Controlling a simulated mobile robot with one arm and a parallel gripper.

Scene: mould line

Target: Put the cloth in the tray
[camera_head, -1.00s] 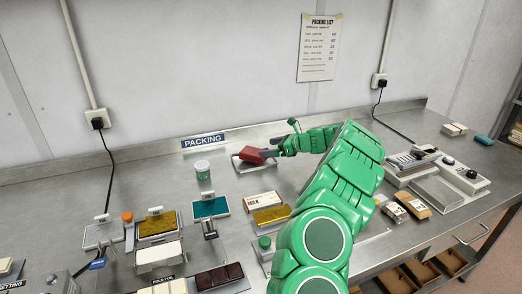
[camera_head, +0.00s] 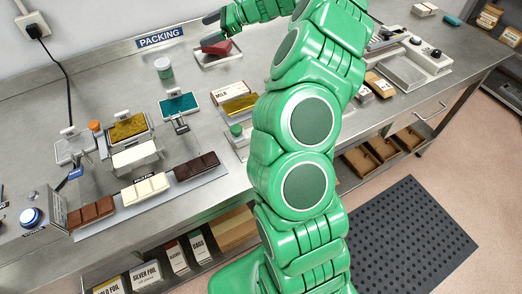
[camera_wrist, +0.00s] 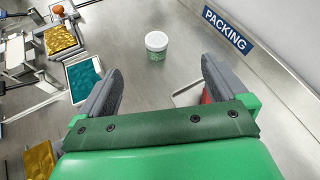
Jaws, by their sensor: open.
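The red cloth (camera_head: 222,50) lies bunched in the shallow pale tray (camera_head: 229,63) at the back of the bench, below the PACKING sign. My gripper (camera_head: 209,29) is open in the head view, with its dark fingers spread just above and beside the cloth. In the wrist view my gripper (camera_wrist: 160,68) has nothing between its fingers. I cannot tell whether a finger touches the cloth.
A white-green tub (camera_head: 164,68) stands left of the tray. Teal foil (camera_head: 179,105), gold foil (camera_head: 127,127) and chocolate bars (camera_head: 196,166) lie nearer the front. A scale-like machine (camera_head: 402,70) is at the right. Bare steel lies around the tub.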

